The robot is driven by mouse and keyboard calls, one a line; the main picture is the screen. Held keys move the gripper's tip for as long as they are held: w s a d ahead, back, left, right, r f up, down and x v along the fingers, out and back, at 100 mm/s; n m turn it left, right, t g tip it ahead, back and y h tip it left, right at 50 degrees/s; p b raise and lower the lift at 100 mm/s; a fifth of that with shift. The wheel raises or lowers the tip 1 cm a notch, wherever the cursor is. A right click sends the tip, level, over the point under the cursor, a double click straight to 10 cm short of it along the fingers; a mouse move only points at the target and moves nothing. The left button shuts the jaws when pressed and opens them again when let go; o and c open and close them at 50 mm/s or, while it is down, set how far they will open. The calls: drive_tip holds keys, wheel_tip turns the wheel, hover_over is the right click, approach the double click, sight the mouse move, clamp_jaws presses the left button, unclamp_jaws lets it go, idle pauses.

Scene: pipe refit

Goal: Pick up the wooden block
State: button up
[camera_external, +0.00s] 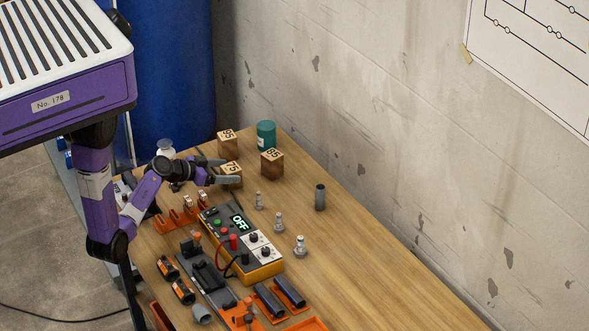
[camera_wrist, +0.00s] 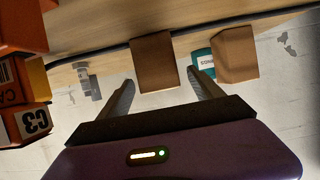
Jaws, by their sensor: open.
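Three wooden blocks with dark numbers stand on the wooden table at the far end: the 75 block (camera_external: 231,169), the 95 block (camera_external: 228,145) behind it and the 65 block (camera_external: 272,164) to its right. My gripper (camera_external: 231,172) is open, with its fingers around or just short of the 75 block and partly hiding it. In the wrist view, a plain brown block (camera_wrist: 153,62) shows between the fingertips of my gripper (camera_wrist: 161,70). Another block (camera_wrist: 236,54) is right of the right finger. I cannot tell whether the fingers touch any block.
A teal can (camera_external: 265,135) stands behind the blocks by the concrete wall. A grey-and-orange meter reading OFF (camera_external: 241,244), orange holders (camera_external: 181,217) and several small metal fittings (camera_external: 279,221) lie nearer. The table's right side is mostly clear.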

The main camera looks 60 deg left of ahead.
drive_tip(key=shift+x, duration=1.15)
drive_tip(key=c, duration=1.5)
drive_tip(key=shift+r, duration=0.1)
